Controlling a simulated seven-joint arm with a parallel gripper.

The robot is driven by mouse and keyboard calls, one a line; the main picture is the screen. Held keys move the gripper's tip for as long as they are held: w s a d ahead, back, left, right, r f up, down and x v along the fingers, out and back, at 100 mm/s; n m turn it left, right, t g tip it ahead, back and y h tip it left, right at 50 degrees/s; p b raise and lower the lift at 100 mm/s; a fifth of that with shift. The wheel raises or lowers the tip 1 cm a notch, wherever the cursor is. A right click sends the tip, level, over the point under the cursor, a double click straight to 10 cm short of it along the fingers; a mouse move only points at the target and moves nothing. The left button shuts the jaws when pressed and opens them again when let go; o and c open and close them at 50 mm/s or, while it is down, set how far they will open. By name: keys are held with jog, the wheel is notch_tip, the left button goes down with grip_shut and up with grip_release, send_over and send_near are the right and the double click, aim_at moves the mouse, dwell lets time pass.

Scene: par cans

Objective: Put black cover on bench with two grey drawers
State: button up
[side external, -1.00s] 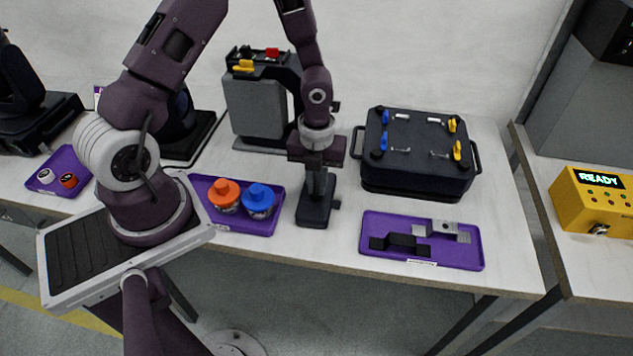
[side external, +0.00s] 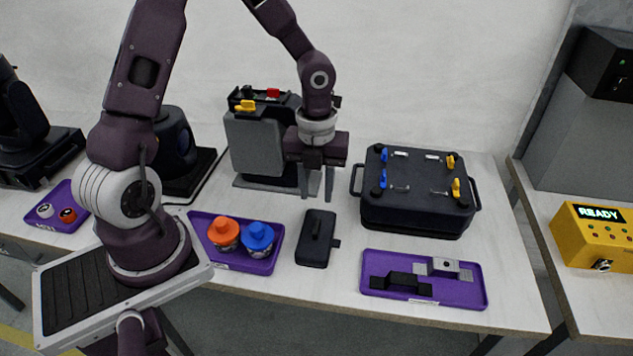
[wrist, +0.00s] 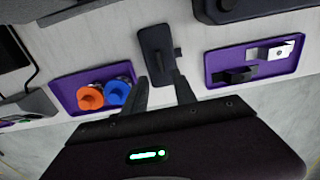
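The black cover (side external: 311,252) is a flat dark piece with a raised handle bar and a small side tab. It lies on the pale benchtop (side external: 340,215), between two purple trays. It also shows in the wrist view (wrist: 152,42). My gripper (side external: 316,196) hangs pointing down, above and apart from the cover. Its two fingers are spread with nothing between them; the gap also shows in the wrist view (wrist: 162,80). I cannot make out two grey drawers under any bench here.
A purple tray (side external: 262,268) left of the cover holds an orange-lidded and a blue-lidded jar. Another purple tray (side external: 455,297) at right holds brackets. A black case (side external: 415,212) with latches stands behind it. A grey and black unit (side external: 255,145) stands behind my gripper. A yellow READY box (side external: 590,240) sits far right.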

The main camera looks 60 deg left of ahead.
jog(key=s+d+r+n+t+y, duration=0.1)
jog(key=s+r+n, duration=0.3)
jog(key=r+n, duration=0.35)
jog(key=s+r+n+t+y, duration=0.1)
jog(key=s+r+n, duration=0.3)
jog(key=r+n, duration=0.35)
jog(key=s+d+r+n+t+h, duration=0.2)
jog(key=s+r+n, duration=0.3)
jog(key=s+n, duration=0.4)
jog(key=d+n+t, duration=0.1)
jog(key=n, duration=0.2)
jog(key=shift+d+t, duration=0.3)
jog(key=shift+d, duration=0.05)
